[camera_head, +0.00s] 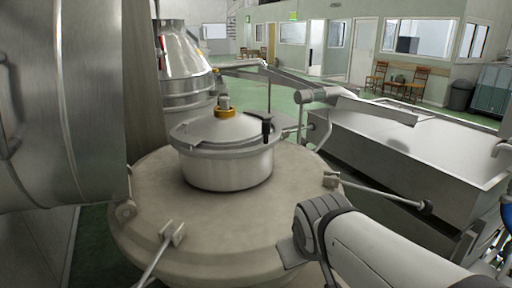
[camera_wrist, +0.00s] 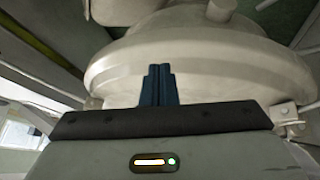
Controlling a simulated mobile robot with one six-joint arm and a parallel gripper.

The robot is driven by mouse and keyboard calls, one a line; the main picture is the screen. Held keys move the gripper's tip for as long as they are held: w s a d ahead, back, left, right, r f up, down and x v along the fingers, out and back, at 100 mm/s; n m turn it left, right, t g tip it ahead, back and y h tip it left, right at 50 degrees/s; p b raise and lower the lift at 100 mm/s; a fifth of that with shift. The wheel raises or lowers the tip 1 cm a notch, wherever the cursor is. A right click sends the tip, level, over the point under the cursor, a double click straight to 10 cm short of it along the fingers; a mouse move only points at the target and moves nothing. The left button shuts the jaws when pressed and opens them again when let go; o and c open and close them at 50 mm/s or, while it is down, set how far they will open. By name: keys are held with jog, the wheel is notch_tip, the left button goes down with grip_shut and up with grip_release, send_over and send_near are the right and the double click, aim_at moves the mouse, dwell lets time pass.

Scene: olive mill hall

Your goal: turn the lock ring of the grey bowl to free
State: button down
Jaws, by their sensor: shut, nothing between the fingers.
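The grey bowl (camera_head: 227,167) is a round metal vessel with a domed lid, standing on a broad pale round housing (camera_head: 130,215). A brass-yellow ring (camera_head: 225,112) sits around the knob on top of its lid; I cannot tell for certain that this is the lock ring, or its setting. A black upright handle (camera_head: 267,130) stands at the lid's right edge. In the wrist view my gripper (camera_wrist: 158,68) has its two dark blue fingers together and empty. They point towards a large pale rounded body (camera_wrist: 200,60). My gripper's fingers do not show in the head view.
A large metal cylinder (camera_head: 75,95) closes off the left. A long steel trough (camera_head: 410,150) lies at the right. Rods with lugs (camera_head: 380,193) stick out around the housing. A metal pipe arm (camera_head: 360,105) runs behind the bowl. Green floor and chairs (camera_head: 415,82) are far back.

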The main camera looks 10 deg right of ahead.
jog(key=w+d+r+n+t+b, duration=0.25)
jog(key=w+n+t, duration=0.2)
jog(key=w, duration=0.25)
jog(key=w+d+r+n+t+b, duration=0.1)
jog(key=w+r+n+t, duration=0.35)
jog(key=w, duration=0.35)
jog(key=w+a+r+n+t+y+b, duration=0.2)
jog(key=w+a+r+n+y+b, duration=0.15)
jog(key=n+y, duration=0.45)
jog(key=w+n+h+p, duration=0.2)
jog(key=w+p, duration=0.2)
jog(key=w, duration=0.9)
jog(key=shift+a, duration=0.45)
jog(key=shift+r, duration=0.1)
